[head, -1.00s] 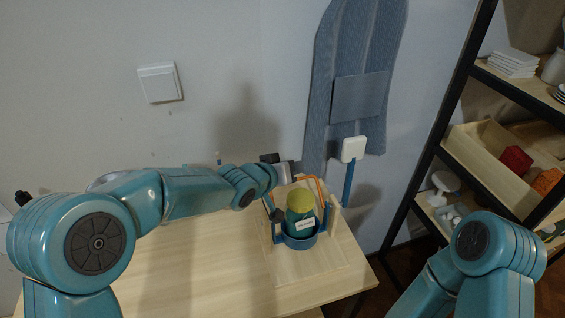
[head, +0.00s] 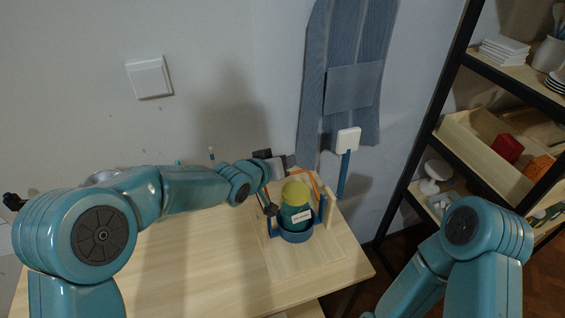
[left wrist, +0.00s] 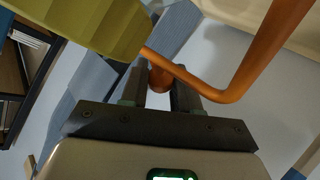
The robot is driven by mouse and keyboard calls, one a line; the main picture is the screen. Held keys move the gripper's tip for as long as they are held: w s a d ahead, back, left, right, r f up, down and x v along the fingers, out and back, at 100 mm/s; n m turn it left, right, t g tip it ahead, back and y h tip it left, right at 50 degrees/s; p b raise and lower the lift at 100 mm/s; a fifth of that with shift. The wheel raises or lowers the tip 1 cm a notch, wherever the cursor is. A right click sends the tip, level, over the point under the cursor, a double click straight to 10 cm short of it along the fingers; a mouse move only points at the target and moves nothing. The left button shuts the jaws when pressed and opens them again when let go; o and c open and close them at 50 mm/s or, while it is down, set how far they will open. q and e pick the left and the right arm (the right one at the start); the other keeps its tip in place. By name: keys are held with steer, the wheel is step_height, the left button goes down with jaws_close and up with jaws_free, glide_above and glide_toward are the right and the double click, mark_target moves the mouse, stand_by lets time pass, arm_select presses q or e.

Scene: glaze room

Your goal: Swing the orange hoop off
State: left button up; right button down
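The orange hoop (head: 316,184) is a thin bent bar at the back right of a teal jar (head: 296,215) with a yellow-green lid (head: 295,192). The jar stands upright in a blue round holder (head: 297,237) on the wooden table. My left gripper (head: 289,161) is behind the jar at the hoop's far end. In the left wrist view the hoop's bar (left wrist: 262,55) bends past the fingers, and its end sits between the two fingertips (left wrist: 160,80), which look closed on it. The lid (left wrist: 85,20) is close by at upper left. My right gripper is out of view.
The wooden table (head: 190,270) is mostly clear on the left. A blue-grey apron (head: 345,90) hangs on the wall behind, near a white-headed blue post (head: 347,142). A dark-framed shelf (head: 440,120) with a wooden bin stands at right.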

arm_select(q)
steer(key=shift+o, duration=1)
steer(key=shift+w, duration=0.15)
steer(key=shift+f, duration=0.1)
steer(key=shift+s+a, duration=0.1)
steer(key=shift+s, duration=0.25)
steer(key=b+v, duration=0.1)
steer(key=v, duration=0.3)
steer(key=shift+s+a+r, duration=0.15)
steer(key=shift+a+r, duration=0.15)
steer(key=shift+a, duration=0.05)
steer(key=p+v, duration=0.1)
steer(key=v, duration=1)
steer(key=shift+d, duration=0.1)
steer(key=shift+s, duration=0.1)
